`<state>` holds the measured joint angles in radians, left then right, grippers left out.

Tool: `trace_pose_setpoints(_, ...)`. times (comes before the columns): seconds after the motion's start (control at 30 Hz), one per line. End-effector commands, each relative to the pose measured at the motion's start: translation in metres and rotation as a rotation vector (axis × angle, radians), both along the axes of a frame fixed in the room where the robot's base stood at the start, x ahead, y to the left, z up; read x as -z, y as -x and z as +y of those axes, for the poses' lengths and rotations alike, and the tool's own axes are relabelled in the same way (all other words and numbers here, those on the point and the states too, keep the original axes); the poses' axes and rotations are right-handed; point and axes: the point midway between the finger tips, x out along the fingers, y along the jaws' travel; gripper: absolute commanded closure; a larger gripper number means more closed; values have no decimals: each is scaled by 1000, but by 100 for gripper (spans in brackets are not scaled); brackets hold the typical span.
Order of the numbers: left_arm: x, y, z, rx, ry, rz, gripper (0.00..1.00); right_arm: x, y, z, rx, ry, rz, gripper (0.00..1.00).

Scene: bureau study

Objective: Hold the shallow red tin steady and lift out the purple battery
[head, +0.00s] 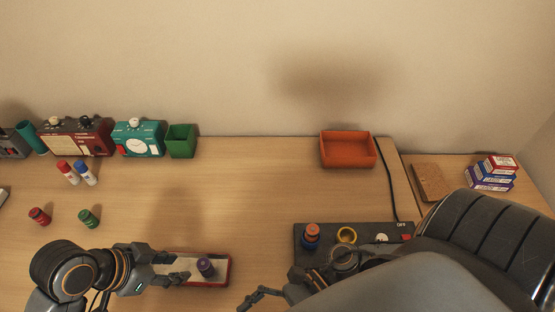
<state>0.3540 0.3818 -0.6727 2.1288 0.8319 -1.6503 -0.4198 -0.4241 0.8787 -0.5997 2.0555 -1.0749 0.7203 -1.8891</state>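The shallow red tin (230,272) lies on the desk at bottom centre-left, with a pale inside. The purple battery (206,267) stands upright in it, toward the right part. My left gripper (180,268) is over the tin's left end, its fingers apart and left of the battery. Whether the fingers touch the tin I cannot tell. My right gripper (258,297) is right of the tin near the bottom edge, apart from the battery. My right arm covers part of it, and its finger gap is unclear.
Red (39,216) and green (88,218) cylinders lie left. An orange tray (347,151) and green box (181,141) stand behind. The desk's middle is clear.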

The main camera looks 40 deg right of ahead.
Motion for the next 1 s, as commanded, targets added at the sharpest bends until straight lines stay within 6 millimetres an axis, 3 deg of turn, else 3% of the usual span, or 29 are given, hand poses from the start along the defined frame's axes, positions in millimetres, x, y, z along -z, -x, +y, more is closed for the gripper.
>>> trace_pose_setpoints(0.1, 0, 0, 0, 0, 0, 0, 62, 7, -39, -29, 224, 60, 20, 3)
trace_pose_setpoints(0.2, 0, 0, 0, 0, 0, 0, 62, 11, -65, -58, 384, 106, 30, 3)
trace_pose_setpoints(0.3, 0, 0, 0, 0, 0, 0, 62, 13, -82, -85, 503, 139, 34, 3)
trace_pose_setpoints(0.47, 0, 0, 0, 0, 0, 0, 62, 14, -95, -110, 603, 170, 35, 3)
trace_pose_setpoints(0.73, 0, 0, 0, 0, 0, 0, 62, 15, -101, -111, 620, 173, 34, 3)
trace_pose_setpoints(1.0, 0, 0, 0, 0, 0, 0, 62, 28, -121, -84, 618, 172, 30, 3)
